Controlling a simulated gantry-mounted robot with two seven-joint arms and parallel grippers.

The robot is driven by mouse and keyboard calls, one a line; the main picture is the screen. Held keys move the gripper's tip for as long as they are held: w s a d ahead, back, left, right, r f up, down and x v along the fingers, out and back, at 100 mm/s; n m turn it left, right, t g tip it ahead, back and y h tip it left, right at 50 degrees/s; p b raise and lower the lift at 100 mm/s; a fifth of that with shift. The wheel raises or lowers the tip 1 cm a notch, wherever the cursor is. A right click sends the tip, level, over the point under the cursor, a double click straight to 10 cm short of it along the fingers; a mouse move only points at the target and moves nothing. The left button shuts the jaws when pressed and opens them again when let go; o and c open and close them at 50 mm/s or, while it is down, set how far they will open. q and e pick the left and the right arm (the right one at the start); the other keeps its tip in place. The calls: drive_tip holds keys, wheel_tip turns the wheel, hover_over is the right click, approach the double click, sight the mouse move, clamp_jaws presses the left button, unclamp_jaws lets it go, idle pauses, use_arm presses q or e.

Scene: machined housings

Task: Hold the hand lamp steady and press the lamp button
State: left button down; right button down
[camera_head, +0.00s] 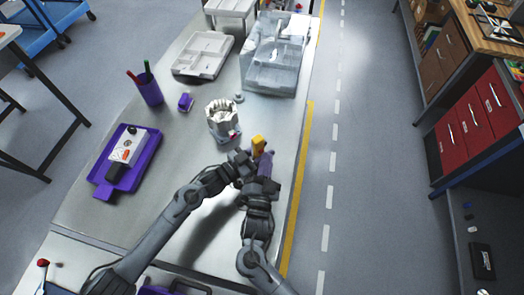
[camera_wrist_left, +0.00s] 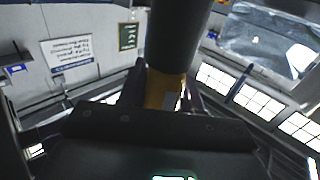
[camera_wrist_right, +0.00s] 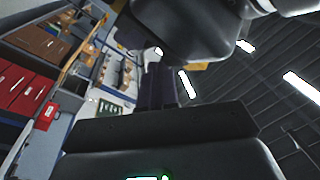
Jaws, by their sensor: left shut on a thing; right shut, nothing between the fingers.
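The hand lamp shows as a small yellow piece (camera_head: 258,145) where my two grippers meet, near the right edge of the table. In the left wrist view its yellow part (camera_wrist_left: 165,90) sits between the fingers of my left gripper (camera_wrist_left: 163,88), with a dark cylinder above it. My left gripper is shut on the lamp. My right gripper (camera_wrist_right: 158,85) is shut and empty, its purple fingers close beside the lamp. In the right wrist view a dark body fills the top and a bit of yellow (camera_wrist_right: 200,66) shows behind it. I cannot see the lamp button.
The table (camera_head: 150,215) holds a white slotted fixture (camera_head: 222,120), a purple tray (camera_head: 105,183) with a white and black device, a pen cup (camera_head: 150,92), a small purple block (camera_head: 185,102), a white divided tray (camera_head: 203,53) and a clear bin (camera_head: 273,60).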

drive_tip(key=shift+s+d, duration=0.3)
drive_tip(key=shift+s, duration=0.15)
drive_tip(key=shift+s+d, duration=0.75)
drive_tip(key=shift+s, duration=0.3)
drive_tip(key=shift+s+d, duration=0.7)
drive_tip(key=shift+s, duration=0.3)
use_arm(q)
drive_tip(key=c, duration=0.7)
unclamp_jaws()
